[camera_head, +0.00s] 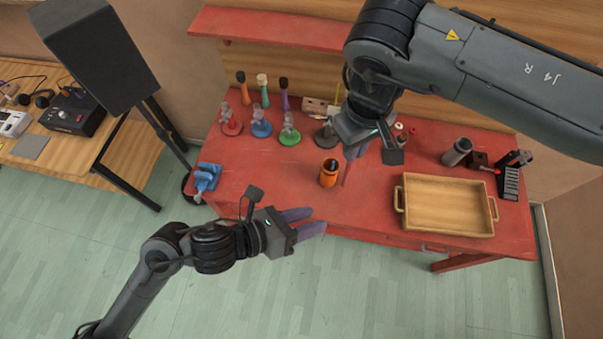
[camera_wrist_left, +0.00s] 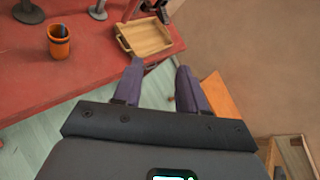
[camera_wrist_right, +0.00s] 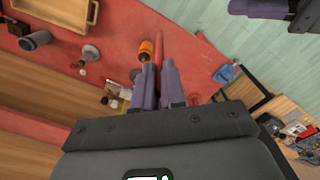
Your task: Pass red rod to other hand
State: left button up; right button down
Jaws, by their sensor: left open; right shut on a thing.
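The red rod (camera_wrist_right: 159,46) is held between the purple fingers of my right gripper (camera_wrist_right: 158,72) and sticks out past the fingertips. In the head view the rod (camera_head: 346,173) points down from my right gripper (camera_head: 354,152), above the red table beside the orange cup. My left gripper (camera_head: 313,221) is open and empty, lower in the head view, off the table's front edge. Its two fingers (camera_wrist_left: 160,76) stand apart in the left wrist view with nothing between them. The two grippers are apart.
The orange cup (camera_head: 328,177) holds a dark item and stands near the rod. A wooden tray (camera_head: 447,231) lies at the table's right. Colored clamp-like stands (camera_head: 261,124) line the left back. A blue vise (camera_head: 206,178) sits at the left edge. Bare floor lies in front.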

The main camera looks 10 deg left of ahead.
aim_at(349, 167)
pick_arm(q)
jog(key=w+a+r+m, duration=0.2)
jog(key=w+r+m, duration=0.3)
jog(key=w+r, duration=0.15)
jog(key=x, duration=0.7)
jog(key=r+x, duration=0.1)
jog(key=x, duration=0.3)
jog(key=shift+w+d, duration=0.1)
jog(key=shift+t, duration=0.3)
grip_shut()
pick_arm(e)
jog(key=c, duration=1.1)
grip_release()
